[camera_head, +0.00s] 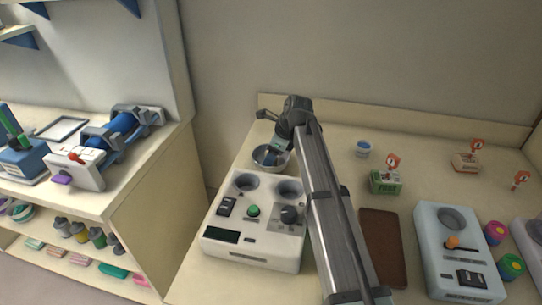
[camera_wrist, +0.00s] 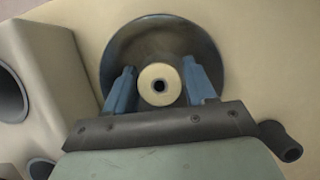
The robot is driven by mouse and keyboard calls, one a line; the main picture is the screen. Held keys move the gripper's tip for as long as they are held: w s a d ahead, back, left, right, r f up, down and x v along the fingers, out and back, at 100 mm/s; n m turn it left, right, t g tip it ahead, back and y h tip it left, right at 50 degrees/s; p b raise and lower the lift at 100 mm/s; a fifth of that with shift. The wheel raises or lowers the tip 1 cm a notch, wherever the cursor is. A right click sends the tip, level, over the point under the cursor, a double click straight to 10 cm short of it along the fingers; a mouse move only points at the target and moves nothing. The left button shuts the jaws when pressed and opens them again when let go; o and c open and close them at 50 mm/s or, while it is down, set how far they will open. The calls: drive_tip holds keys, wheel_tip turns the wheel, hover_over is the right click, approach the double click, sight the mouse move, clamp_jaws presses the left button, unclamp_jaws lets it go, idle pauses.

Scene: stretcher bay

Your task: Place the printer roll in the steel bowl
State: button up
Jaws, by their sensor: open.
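The steel bowl (camera_head: 259,160) stands on the bench behind the white machine, partly covered by my arm. In the wrist view the bowl (camera_wrist: 125,48) is a round grey metal dish. The printer roll (camera_wrist: 147,86), cream with a dark core hole, shows end-on within the bowl's outline, between my two blue fingers. My gripper (camera_wrist: 160,85) is open, with a finger on each side of the roll and a narrow gap visible beside it. In the head view my gripper (camera_head: 275,146) is over the bowl, and I cannot make out the roll there.
A white machine (camera_head: 250,262) with round wells stands close in front of the bowl. A shelf unit (camera_head: 150,190) stands left, across a gap.

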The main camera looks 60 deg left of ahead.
drive_tip(key=v, duration=1.2)
drive_tip(key=shift+d+r, duration=0.1)
